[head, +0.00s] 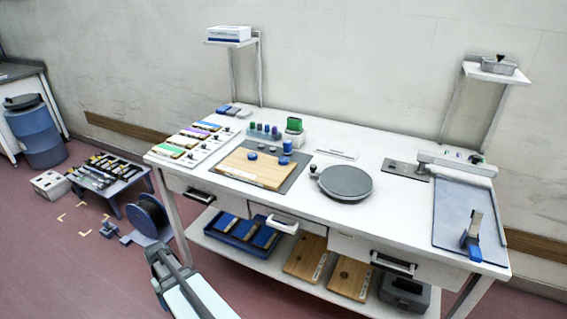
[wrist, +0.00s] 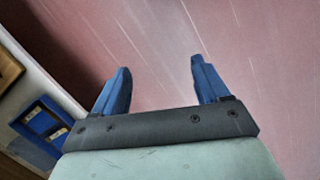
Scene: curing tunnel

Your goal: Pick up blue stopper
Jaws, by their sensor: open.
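Small blue pieces stand on and near the wooden board (head: 252,172) on the white table. One is a low round blue piece (head: 252,155) on the board. A taller blue piece (head: 287,147) stands at the board's back right, with a darker low piece (head: 284,160) by it. A rack (head: 262,136) behind holds several green, blue and purple pieces. I cannot tell which blue one is the stopper. My gripper (wrist: 160,66) is open and empty, its blue fingers apart over the red floor. In the head view it is low in front of the table, away from these pieces.
A grey round plate (head: 346,181) sits right of the board. A blue tray (head: 222,238) on the lower shelf also shows in the wrist view (wrist: 42,122). Drawers with handles line the table front. A dark spool (head: 148,216) and low bench (head: 108,176) stand left.

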